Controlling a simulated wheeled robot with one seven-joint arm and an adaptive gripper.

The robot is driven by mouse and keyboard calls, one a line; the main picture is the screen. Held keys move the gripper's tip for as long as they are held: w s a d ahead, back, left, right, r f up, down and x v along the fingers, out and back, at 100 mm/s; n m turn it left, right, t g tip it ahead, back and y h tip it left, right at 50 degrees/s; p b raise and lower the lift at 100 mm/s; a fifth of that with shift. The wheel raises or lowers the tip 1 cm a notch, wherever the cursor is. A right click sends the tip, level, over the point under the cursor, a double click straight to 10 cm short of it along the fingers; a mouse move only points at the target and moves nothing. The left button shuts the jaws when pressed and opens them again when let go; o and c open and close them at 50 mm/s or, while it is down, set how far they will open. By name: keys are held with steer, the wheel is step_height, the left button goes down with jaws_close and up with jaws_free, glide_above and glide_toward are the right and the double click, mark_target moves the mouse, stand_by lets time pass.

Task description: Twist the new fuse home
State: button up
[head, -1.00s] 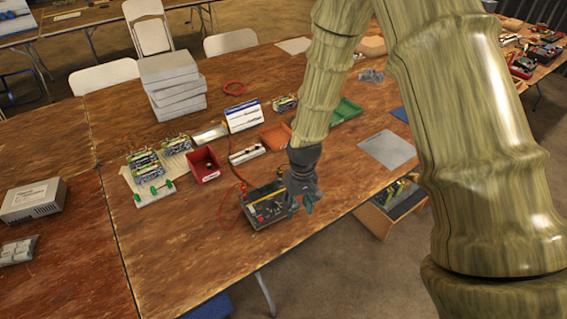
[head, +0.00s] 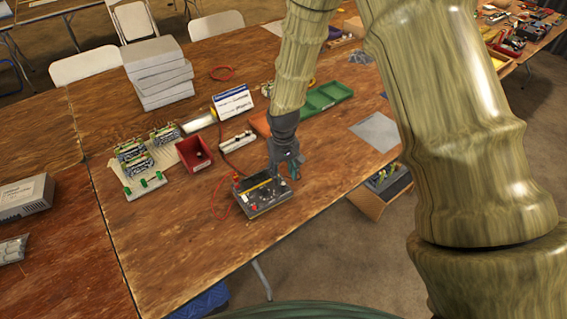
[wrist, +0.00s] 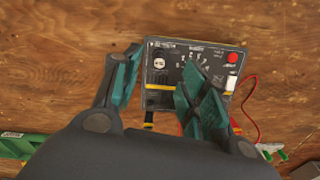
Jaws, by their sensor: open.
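The dark charger box (head: 262,196) lies on the wooden table, with dials and a yellow strip on its top. In the wrist view its panel (wrist: 195,52) fills the upper middle. A small round white-and-dark fitting (wrist: 159,63), perhaps the fuse holder, is on the panel's left; I cannot tell whether a fuse is in it. My gripper (head: 289,170) points down over the box's back right side. In the wrist view my gripper (wrist: 160,70) is open, its green-padded fingers apart, with that fitting showing between the tips. Nothing is held.
A red bin (head: 194,154), a white strip (head: 237,141) and a green tray (head: 326,95) stand behind the box. A red lead (head: 217,200) loops on its left. Circuit boards (head: 134,160) lie further left. The table's front edge is close; bare wood (head: 160,240) lies left.

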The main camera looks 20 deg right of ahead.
mark_target(284, 184)
steer(key=shift+f+p, duration=0.5)
steer(key=shift+f, duration=1.8)
steer(key=c, duration=0.9)
